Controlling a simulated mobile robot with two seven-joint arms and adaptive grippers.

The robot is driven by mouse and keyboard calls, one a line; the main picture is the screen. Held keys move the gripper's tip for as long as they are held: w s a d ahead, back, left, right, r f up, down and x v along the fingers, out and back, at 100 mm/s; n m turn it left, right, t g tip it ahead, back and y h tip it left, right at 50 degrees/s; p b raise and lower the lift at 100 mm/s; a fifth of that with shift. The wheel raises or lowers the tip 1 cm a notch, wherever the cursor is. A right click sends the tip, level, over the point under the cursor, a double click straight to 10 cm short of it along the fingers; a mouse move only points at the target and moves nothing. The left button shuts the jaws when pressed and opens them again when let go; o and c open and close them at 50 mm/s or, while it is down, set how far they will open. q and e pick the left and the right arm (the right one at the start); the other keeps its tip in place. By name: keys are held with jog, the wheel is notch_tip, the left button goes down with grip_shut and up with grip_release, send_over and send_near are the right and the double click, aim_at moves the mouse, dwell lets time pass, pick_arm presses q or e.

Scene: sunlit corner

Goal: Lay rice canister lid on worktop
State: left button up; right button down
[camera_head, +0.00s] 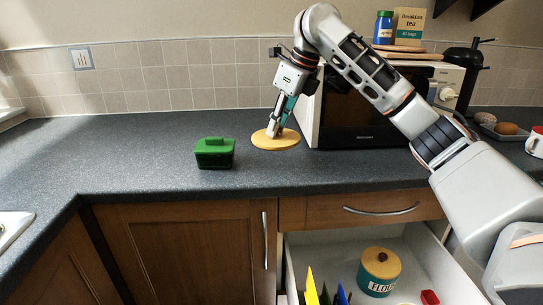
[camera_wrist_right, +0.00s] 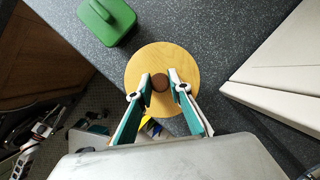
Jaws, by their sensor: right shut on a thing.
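The lid is a round pale wooden disc (camera_head: 276,141) with a brown knob (camera_wrist_right: 159,83). My right gripper (camera_head: 275,131) is shut on the knob, one finger on each side of it in the right wrist view (camera_wrist_right: 160,86). The lid is roughly level over the worktop (camera_head: 120,150), between a green box and the microwave. I cannot tell whether it touches the surface. No canister marked rice can be made out. My left gripper is not in view.
A green lidded box (camera_head: 214,153) stands left of the lid. The microwave (camera_head: 345,118) stands close on the right. Below, an open drawer (camera_head: 440,262) holds a teal flour canister (camera_head: 379,272) with a wooden lid. The worktop's left part is clear.

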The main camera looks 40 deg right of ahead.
aim_at(277, 136)
notch_tip(277, 136, down, 3)
jog(key=shift+b, duration=0.4)
notch_tip(277, 136, down, 4)
jog(key=shift+f+b, duration=0.2)
jog(key=shift+b, duration=0.8)
jog(key=shift+f, duration=0.1)
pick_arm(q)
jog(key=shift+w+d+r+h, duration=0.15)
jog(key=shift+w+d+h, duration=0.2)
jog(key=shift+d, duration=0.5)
pick_arm(e)
jog(key=shift+r, duration=0.3)
jog(key=c, duration=1.8)
grip_release()
jog(key=shift+c, duration=0.2)
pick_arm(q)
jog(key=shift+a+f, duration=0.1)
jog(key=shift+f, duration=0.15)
